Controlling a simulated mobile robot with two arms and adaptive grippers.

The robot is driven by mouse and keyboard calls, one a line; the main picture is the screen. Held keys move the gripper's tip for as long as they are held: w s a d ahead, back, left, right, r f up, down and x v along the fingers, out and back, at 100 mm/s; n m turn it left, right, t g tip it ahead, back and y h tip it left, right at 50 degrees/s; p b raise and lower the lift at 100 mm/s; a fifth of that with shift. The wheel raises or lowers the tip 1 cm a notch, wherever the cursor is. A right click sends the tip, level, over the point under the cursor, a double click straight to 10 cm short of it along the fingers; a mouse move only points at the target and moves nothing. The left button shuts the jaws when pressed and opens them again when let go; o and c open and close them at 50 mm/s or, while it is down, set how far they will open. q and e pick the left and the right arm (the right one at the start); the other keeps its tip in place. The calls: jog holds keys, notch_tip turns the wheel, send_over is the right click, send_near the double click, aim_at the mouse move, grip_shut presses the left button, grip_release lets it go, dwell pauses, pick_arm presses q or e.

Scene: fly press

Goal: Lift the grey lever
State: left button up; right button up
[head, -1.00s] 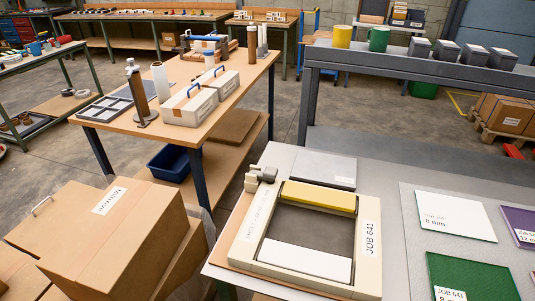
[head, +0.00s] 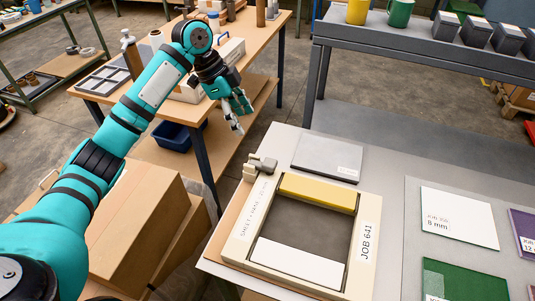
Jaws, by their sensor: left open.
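The grey lever (head: 262,163) is a small grey piece at the back left corner of the cream press frame (head: 361,215). The frame lies on the grey-topped bench. It has a yellow bar (head: 317,192) at the back, a white strip (head: 298,259) at the front and a "JOB 641" label on its right side. My left gripper (head: 241,117) is open and empty. It hangs in the air, up and slightly left of the lever in the picture, fingers pointing down, apart from it. My right gripper is not in view.
A grey plate (head: 326,157) lies behind the frame. White (head: 458,218) and green (head: 470,278) boards lie to the right. Cardboard boxes (head: 135,235) stand left of the bench, beneath my left arm. A wooden table (head: 105,113) with bottles and cases stands behind.

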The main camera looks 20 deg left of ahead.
pick_arm(q)
jog(key=p, duration=0.1)
send_near(267, 162)
jog(key=p+x, duration=0.2)
jog(key=x, duration=0.6)
jog(key=shift+d+f, duration=0.1)
jog(key=shift+w+f, duration=0.1)
jog(key=shift+f, duration=0.15)
jog(key=shift+d+f, duration=0.1)
jog(key=c, duration=1.2)
grip_shut()
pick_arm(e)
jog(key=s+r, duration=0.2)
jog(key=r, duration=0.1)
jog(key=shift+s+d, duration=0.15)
